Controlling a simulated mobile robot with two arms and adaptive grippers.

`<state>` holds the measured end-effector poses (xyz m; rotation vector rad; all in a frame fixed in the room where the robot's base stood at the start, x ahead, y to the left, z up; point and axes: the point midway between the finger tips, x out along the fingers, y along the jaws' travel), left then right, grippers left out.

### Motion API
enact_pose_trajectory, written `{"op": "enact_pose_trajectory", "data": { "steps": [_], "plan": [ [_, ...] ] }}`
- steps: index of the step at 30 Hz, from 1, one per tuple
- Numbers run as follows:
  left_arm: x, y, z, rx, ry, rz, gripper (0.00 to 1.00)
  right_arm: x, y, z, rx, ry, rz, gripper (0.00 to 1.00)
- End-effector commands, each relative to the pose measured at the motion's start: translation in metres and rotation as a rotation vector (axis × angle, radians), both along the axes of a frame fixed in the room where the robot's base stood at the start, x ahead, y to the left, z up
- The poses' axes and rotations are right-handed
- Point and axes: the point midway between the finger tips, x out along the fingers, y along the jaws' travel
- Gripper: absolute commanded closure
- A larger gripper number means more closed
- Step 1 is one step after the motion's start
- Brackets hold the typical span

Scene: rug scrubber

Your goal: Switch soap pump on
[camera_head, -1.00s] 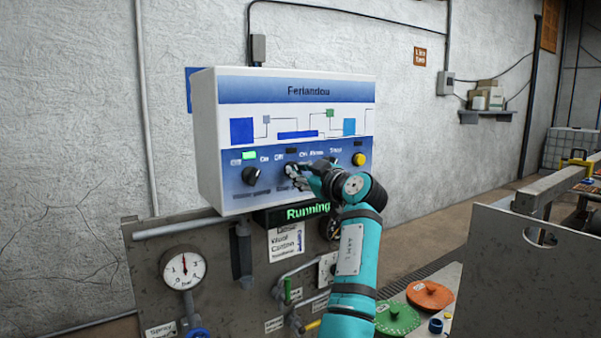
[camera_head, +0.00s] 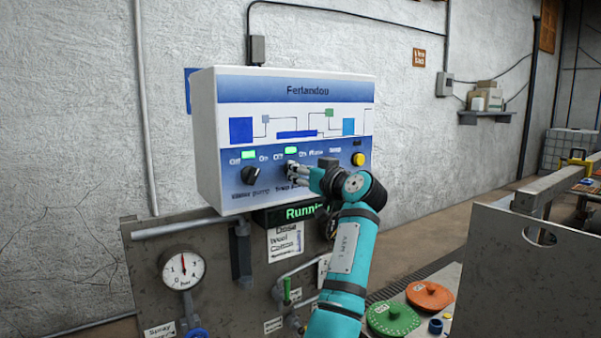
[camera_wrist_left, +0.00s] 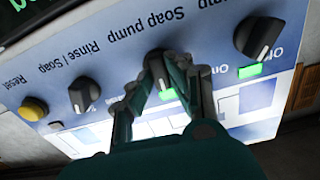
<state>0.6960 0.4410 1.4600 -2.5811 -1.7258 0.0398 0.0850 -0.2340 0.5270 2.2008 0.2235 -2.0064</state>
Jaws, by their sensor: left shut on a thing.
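The soap pump knob (camera_wrist_left: 158,68) is a dark rotary knob on the blue panel of the white control box (camera_head: 206,140). In the left wrist view its label "Soap pump" is above it, upside down, and a green lamp (camera_wrist_left: 168,94) beside it is lit. My left gripper (camera_head: 291,170) is shut on this knob; its fingers (camera_wrist_left: 160,75) lie on both sides of it and partly hide it. In the head view the lamp above the soap pump knob (camera_head: 291,150) is also green. My right gripper is not in view.
The water pump knob (camera_head: 250,175) is left of the soap pump knob, with a lit green lamp (camera_head: 249,155). A yellow reset button (camera_head: 358,159) is at the right. A "Running" display (camera_head: 291,214) is below the box. A pressure gauge (camera_head: 182,268) is lower left.

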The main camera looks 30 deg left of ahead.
Motion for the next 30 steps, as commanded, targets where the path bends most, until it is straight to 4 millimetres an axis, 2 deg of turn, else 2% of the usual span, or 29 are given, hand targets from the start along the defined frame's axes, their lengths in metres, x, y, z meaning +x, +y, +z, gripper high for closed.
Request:
{"op": "enact_pose_trajectory", "data": {
  "steps": [15,30],
  "plan": [
    [0.0006,0.0002,0.0040,0.156,0.355,0.000,1.00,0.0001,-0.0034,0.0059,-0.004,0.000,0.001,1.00],
    [0.0009,-0.0002,0.0045,0.197,0.452,0.000,1.00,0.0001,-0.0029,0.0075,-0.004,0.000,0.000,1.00]
  ]
}}
